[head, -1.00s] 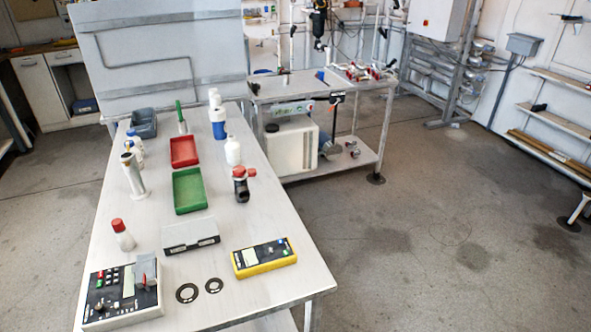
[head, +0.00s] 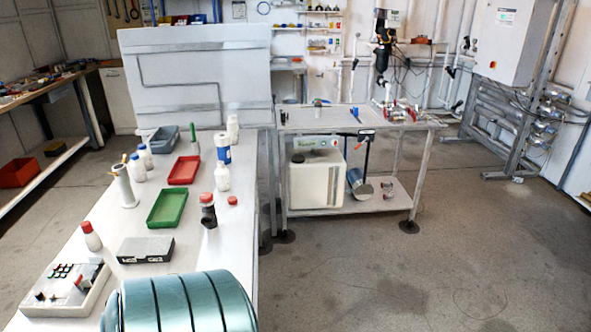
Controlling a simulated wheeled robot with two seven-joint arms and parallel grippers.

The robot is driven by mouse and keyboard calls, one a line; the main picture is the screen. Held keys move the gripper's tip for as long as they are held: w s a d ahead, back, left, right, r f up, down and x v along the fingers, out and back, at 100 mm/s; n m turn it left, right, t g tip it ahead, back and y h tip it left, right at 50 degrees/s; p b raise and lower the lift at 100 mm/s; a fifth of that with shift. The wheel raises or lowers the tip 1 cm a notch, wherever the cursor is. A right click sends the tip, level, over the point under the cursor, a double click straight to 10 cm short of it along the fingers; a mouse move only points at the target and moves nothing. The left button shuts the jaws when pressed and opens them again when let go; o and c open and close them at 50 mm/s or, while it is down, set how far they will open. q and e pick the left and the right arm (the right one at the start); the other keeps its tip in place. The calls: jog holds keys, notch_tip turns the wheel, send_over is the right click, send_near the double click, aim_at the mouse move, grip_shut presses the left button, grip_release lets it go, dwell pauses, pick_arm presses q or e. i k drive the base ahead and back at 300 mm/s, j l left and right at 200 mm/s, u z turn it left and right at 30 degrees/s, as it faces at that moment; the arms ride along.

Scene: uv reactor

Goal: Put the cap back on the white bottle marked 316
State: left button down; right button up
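Several small bottles stand on the white table. A white bottle (head: 222,177) with a white top stands right of the trays. Two white bottles with blue caps, one nearer (head: 137,168) and one farther (head: 146,155), stand at the left edge. A bottle with a red cap (head: 91,237) stands at the front left. Another white bottle (head: 232,127) is at the back. A small red piece (head: 232,201), possibly a cap, lies beside a dark, red-topped fitting (head: 208,211). No marking 316 is legible, so I cannot tell which bottle carries it. Neither gripper is in view.
A green tray (head: 167,209), red tray (head: 184,170) and grey bin (head: 165,140) occupy the table's middle and back. A grey box (head: 145,250) and control box (head: 66,290) are in front. A metal cart (head: 345,120) stands behind.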

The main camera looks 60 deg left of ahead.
aim_at(222, 175)
jog(key=i+l+z, duration=0.15)
jog(key=i, duration=0.4)
jog(key=i+u, duration=0.3)
jog(key=i+l+u, duration=0.1)
jog(key=u, duration=0.2)
jog(key=i+u, duration=0.2)
jog(key=u, duration=0.3)
jog(key=i+u, duration=0.2)
jog(key=u, duration=0.3)
jog(key=i+l+u, duration=0.15)
jog(key=u, duration=0.3)
jog(key=i+u, duration=0.15)
jog(key=u, duration=0.25)
jog(key=i+l+u, duration=0.1)
jog(key=u, duration=0.3)
jog(key=i+l+u, duration=0.1)
jog(key=u, duration=0.3)
jog(key=i+l+u, duration=0.1)
jog(key=l+u, duration=0.25)
jog(key=i+l+u, duration=0.2)
jog(key=l+u, duration=0.2)
jog(key=i+l+u, duration=0.15)
jog(key=l+u, duration=0.2)
jog(key=i+l+u, duration=0.1)
jog(key=l+u, duration=0.3)
